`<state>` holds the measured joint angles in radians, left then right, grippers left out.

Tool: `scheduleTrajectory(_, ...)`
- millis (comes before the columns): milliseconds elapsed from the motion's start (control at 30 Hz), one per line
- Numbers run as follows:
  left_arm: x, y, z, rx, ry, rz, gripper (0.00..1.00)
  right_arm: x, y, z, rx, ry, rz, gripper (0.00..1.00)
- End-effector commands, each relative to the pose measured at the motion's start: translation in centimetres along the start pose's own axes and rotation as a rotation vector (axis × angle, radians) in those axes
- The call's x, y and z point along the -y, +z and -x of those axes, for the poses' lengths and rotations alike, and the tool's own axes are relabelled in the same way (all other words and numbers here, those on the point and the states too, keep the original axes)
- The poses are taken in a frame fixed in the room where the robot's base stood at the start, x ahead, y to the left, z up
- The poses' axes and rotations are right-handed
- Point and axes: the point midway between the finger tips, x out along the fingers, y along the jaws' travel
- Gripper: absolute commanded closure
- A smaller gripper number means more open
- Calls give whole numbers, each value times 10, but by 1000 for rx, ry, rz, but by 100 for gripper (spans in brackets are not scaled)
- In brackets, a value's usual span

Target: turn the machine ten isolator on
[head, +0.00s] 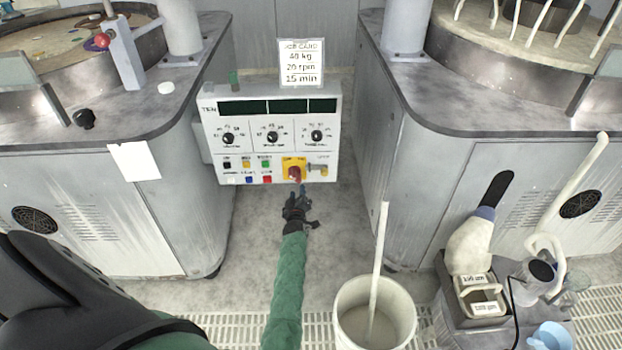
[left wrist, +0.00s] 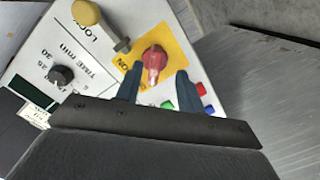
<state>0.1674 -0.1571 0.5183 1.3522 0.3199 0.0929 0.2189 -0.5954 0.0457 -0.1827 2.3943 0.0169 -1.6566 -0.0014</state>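The machine ten control panel (head: 270,155) is a white box between two machines, with "TEN" at its upper left. Its isolator is a red rotary knob (head: 294,173) on a yellow plate (head: 287,162) at the lower right. In the left wrist view the red knob (left wrist: 153,62) stands on the yellow plate (left wrist: 180,52), with "ON" lettering partly visible. My left gripper (head: 299,188) is just in front of the knob. Its two fingers (left wrist: 160,80) are apart, with the knob's near end between or just beyond their tips. Contact cannot be told. My right gripper is out of view.
Black dials and coloured buttons (head: 257,170) sit beside the isolator, and a yellow-ended lock part (left wrist: 87,13) is close by. A job card (head: 301,62) stands above the panel. A white bucket (head: 348,305) with a stick stands on the floor right of my arm.

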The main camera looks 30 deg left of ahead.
Motion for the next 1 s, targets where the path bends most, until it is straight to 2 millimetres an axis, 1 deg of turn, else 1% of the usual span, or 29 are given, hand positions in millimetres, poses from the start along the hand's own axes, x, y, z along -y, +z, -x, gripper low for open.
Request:
scheduleTrajectory(33, -2, -5, 0, -30, 7, 8, 62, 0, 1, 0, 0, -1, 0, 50)
scheduleTrajectory(133, -4, -13, 0, -69, 17, 20, 62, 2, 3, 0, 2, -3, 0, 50)
scheduleTrajectory(233, -5, -15, -4, -76, 20, 32, 62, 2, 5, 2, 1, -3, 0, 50)
scheduleTrajectory(333, -5, -16, -14, -74, 19, 33, 62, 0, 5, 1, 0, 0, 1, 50)
scheduleTrajectory(433, -6, -18, -28, -74, 19, 32, 62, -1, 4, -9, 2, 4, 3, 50)
scheduleTrajectory(533, -7, -18, -43, -74, 20, 33, 62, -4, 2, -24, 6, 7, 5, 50)
scheduleTrajectory(700, -6, -19, -64, -72, 19, 32, 62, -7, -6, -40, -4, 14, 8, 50)
scheduleTrajectory(833, -6, -20, -74, -73, 19, 32, 62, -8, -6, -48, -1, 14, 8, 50)
scheduleTrajectory(1000, -6, -20, -77, -73, 19, 32, 62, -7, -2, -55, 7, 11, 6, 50)
